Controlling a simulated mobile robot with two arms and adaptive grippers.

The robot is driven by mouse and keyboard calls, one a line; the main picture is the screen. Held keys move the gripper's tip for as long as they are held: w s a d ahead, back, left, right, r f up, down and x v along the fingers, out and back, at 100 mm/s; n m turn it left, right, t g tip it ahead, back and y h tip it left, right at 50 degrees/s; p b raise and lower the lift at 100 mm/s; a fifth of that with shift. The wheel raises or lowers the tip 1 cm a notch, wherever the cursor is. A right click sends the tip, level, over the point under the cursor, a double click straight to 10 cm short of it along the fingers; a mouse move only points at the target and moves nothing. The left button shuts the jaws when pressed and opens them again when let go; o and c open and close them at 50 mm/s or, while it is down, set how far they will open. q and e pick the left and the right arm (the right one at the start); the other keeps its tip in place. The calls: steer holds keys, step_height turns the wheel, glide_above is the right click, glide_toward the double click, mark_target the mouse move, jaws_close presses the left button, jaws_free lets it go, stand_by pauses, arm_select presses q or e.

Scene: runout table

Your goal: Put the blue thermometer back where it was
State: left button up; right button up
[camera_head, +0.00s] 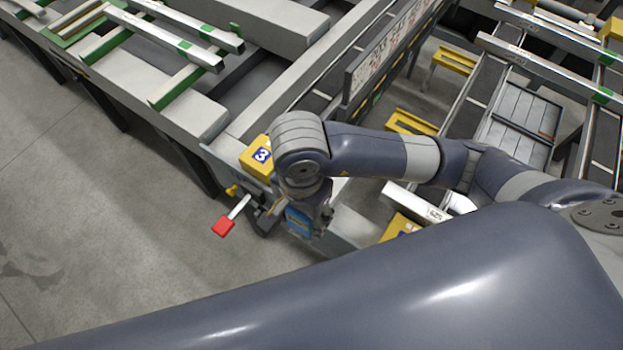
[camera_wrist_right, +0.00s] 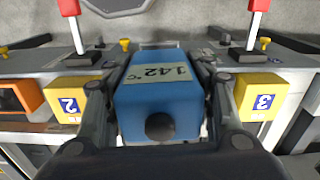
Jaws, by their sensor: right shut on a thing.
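The blue thermometer (camera_wrist_right: 158,98) is a blue block with a pale label reading 142 °C and a dark round knob. It fills the middle of the right wrist view, between the two fingers of my right gripper (camera_wrist_right: 160,110), which is shut on it. In the head view, the thermometer (camera_head: 298,222) shows partly below my right gripper (camera_head: 305,208), over the end of the runout table (camera_head: 345,228). What lies directly under the thermometer is hidden. My left gripper is not in view.
A yellow block marked 3 (camera_head: 257,158) and a red-tipped lever (camera_head: 223,227) are close to my right gripper. A yellow block marked 2 (camera_wrist_right: 72,105) and an orange-framed item (camera_wrist_right: 18,97) show in the wrist view. Metal bars (camera_head: 180,42) lie at upper left. Floor (camera_head: 90,190) is clear.

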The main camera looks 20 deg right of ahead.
steer(key=shift+a+f, duration=0.1)
steer(key=shift+a, duration=0.05)
steer(key=w+d+f+p, duration=0.1)
steer(key=w+d+p, duration=0.1)
steer(key=w, duration=0.2)
steer(key=w+d+f+p, duration=0.2)
steer(key=w, duration=0.3)
steer(key=w+d+f+p, duration=0.2)
steer(key=w+p, duration=0.1)
steer(key=w, duration=0.2)
steer(key=shift+w+d, duration=0.1)
steer(key=shift+d, duration=0.15)
steer(key=shift+f, duration=0.1)
steer(key=shift+f, duration=0.15)
steer(key=o, duration=0.9)
